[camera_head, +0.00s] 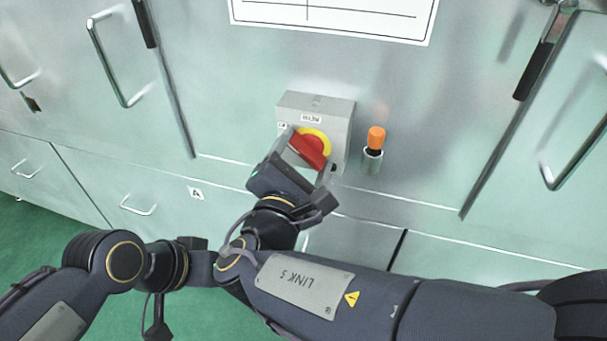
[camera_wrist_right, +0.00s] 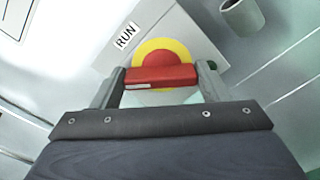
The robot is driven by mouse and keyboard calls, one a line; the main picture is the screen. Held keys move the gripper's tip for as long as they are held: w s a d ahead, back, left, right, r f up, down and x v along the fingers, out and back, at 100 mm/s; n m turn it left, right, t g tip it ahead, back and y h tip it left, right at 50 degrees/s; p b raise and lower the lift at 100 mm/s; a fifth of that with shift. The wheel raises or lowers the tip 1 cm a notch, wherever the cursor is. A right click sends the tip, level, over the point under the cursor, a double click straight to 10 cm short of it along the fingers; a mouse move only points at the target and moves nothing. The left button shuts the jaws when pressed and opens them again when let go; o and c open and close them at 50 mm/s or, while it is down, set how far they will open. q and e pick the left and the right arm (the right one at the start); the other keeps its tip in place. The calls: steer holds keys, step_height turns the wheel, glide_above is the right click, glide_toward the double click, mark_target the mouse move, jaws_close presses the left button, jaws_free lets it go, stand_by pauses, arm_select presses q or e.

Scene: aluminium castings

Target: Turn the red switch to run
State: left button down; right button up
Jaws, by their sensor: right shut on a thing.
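The red switch handle (camera_head: 309,151) sits on a yellow disc (camera_head: 322,137) on a grey box (camera_head: 338,108) fixed to the cabinet front. In the head view the handle slants from upper left to lower right. In the right wrist view the handle (camera_wrist_right: 160,76) lies level across the picture, with a pale mark at its left end. A RUN label (camera_wrist_right: 126,36) is up and left of it. My right gripper (camera_wrist_right: 160,82) is shut on the handle, one finger at each end. My left arm shows at lower left, but its gripper is not visible.
An orange-topped black piece (camera_head: 376,137) stands in a grey cup (camera_head: 371,161) right of the box. Bar handles (camera_head: 110,62) stick out from the cabinet doors. A white sheet (camera_head: 335,14) is above. Green floor (camera_head: 30,228) shows at lower left.

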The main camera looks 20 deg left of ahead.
steer(key=m+b, duration=0.2)
steer(key=b, duration=0.1)
steer(key=m+b, duration=0.3)
steer(key=b, duration=0.1)
steer(key=m+b, duration=0.2)
steer(key=b, duration=0.2)
steer(key=shift+d+f+m, duration=0.15)
steer(key=shift+f+m, duration=0.25)
steer(key=shift+r+m+b, duration=0.2)
steer(key=shift+m+b, duration=0.9)
steer(key=shift+b, duration=0.4)
steer(key=o, duration=1)
steer(key=shift+r, duration=0.1)
steer(key=shift+s, duration=0.1)
steer(key=s+p, duration=0.1)
steer(key=s, duration=0.6)
steer(key=shift+s, duration=0.4)
